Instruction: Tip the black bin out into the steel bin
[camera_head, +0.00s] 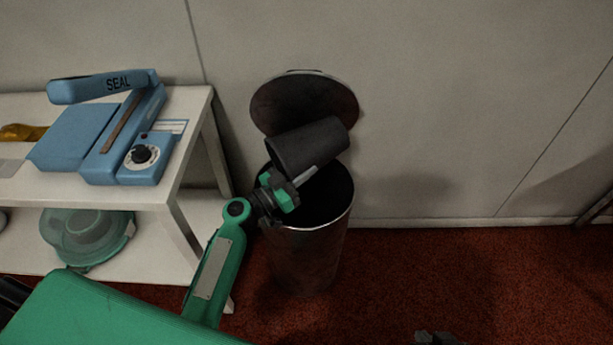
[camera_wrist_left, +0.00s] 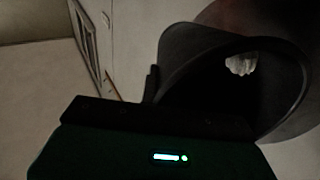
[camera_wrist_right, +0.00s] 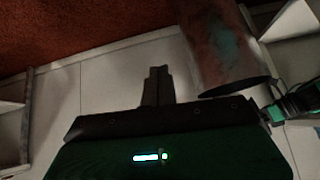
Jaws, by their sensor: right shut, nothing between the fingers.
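The black bin (camera_head: 308,146) is tilted on its side above the steel bin (camera_head: 310,255), whose round lid (camera_head: 303,100) stands open against the wall. My left gripper (camera_head: 306,175) is shut on the black bin at its rim and holds it over the steel bin's opening. In the left wrist view, the black bin's mouth (camera_wrist_left: 165,62) shows, with a crumpled white piece (camera_wrist_left: 240,64) inside it. My right gripper (camera_wrist_right: 156,72) is shut and empty, apart from both bins. The steel bin shows upside down in the right wrist view (camera_wrist_right: 222,45). The steel bin's inside is dark.
A white shelf table (camera_head: 185,190) stands left of the steel bin. It carries a blue sealer (camera_head: 125,130), with a green clear-lidded container (camera_head: 88,235) below. The wall is close behind the steel bin. The red carpet (camera_head: 450,270) to the right is mostly free.

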